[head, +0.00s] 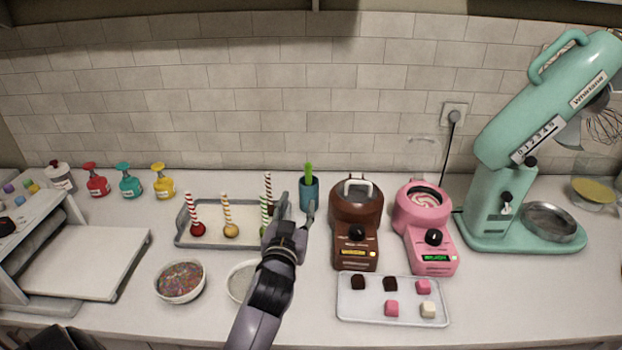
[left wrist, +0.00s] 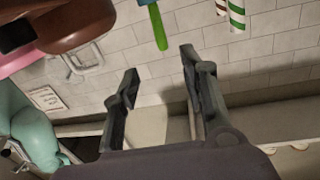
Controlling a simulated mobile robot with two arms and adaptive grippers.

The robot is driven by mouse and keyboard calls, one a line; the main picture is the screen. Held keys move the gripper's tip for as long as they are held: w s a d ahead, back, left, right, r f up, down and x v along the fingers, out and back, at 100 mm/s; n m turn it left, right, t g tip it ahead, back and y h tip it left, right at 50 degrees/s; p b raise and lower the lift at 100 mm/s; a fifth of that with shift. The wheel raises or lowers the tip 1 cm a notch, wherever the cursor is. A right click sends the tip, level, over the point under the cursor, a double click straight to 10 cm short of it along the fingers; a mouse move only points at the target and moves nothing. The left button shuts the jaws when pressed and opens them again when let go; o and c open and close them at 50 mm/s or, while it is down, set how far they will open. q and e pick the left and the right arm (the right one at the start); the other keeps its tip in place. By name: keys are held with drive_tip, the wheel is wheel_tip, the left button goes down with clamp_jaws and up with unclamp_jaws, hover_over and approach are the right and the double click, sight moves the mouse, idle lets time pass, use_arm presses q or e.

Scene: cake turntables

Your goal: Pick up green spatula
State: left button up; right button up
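The green spatula (head: 308,172) stands upright in a teal cup (head: 309,194) at the back of the counter, near the middle in the head view. Only its upper part shows above the cup. In the left wrist view the green spatula (left wrist: 157,26) hangs in from the top edge, the picture being upside down. My left gripper (head: 294,207) is beside the cup, just left of and in front of it. In the left wrist view the left gripper (left wrist: 158,75) has its two fingers wide apart with nothing between them. My right gripper is in neither view.
A grey tray with striped sticks (head: 184,237) lies left of the cup. A brown melting pot (head: 356,209) and a pink one (head: 424,212) stand right of it. A white bowl (head: 240,284) and sprinkle bowl (head: 180,282) sit in front. A teal mixer (head: 490,205) stands far right.

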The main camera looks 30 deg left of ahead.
use_arm(q)
drive_tip(key=p, duration=0.2)
approach(308, 172)
drive_tip(key=x, duration=0.5)
drive_tip(key=shift+w+a+r, duration=0.15)
drive_tip(key=shift+a+r, duration=0.05)
drive_tip(key=shift+r, duration=0.05)
drive_tip(key=shift+w+a+p, duration=0.1)
drive_tip(key=shift+w+p, duration=0.2)
drive_tip(key=x, duration=0.1)
drive_tip(key=p+x, duration=0.1)
drive_tip(key=x, duration=0.2)
drive_tip(key=shift+w+f, duration=0.2)
drive_tip(key=shift+f, duration=0.05)
drive_tip(key=shift+w+a, duration=0.2)
drive_tip(key=shift+w, duration=0.15)
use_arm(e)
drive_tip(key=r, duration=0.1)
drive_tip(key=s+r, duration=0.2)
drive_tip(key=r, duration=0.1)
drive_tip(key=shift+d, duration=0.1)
use_arm(q)
drive_tip(key=shift+c, duration=0.4)
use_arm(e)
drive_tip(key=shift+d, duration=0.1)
use_arm(q)
drive_tip(key=c, duration=0.4)
clamp_jaws()
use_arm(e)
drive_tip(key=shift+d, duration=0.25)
